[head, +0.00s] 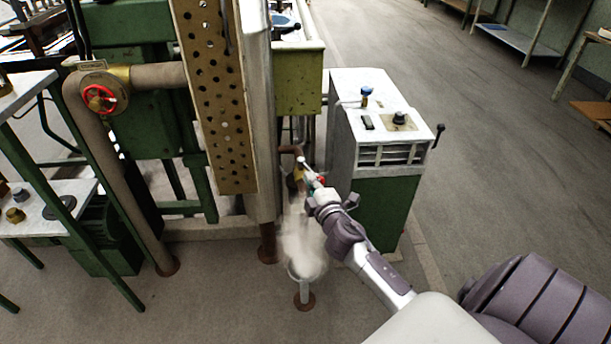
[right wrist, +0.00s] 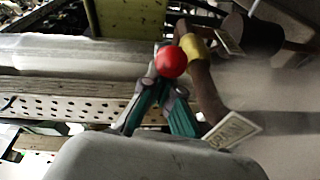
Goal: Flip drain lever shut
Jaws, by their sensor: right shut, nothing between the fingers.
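The drain lever's red ball knob (right wrist: 171,62) shows in the right wrist view, right at the tips of my right gripper (right wrist: 163,82). The gripper's teal fingers converge and are shut with nothing between them; I cannot tell whether they touch the knob. Beside it runs a brown drain pipe (right wrist: 206,92) with a yellow band (right wrist: 195,46) and a pale tag (right wrist: 232,130). In the head view my right gripper (head: 312,183) is at the drain pipe, with the red knob (head: 322,180) partly hidden. White vapour (head: 303,240) hangs below, over a floor funnel (head: 303,270). My left gripper is out of view.
A green and white cabinet (head: 375,205) stands just right of the pipe. A perforated panel (head: 212,90) and a tall metal basin wall (head: 259,110) stand to the left. A red handwheel (head: 99,98) is farther left.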

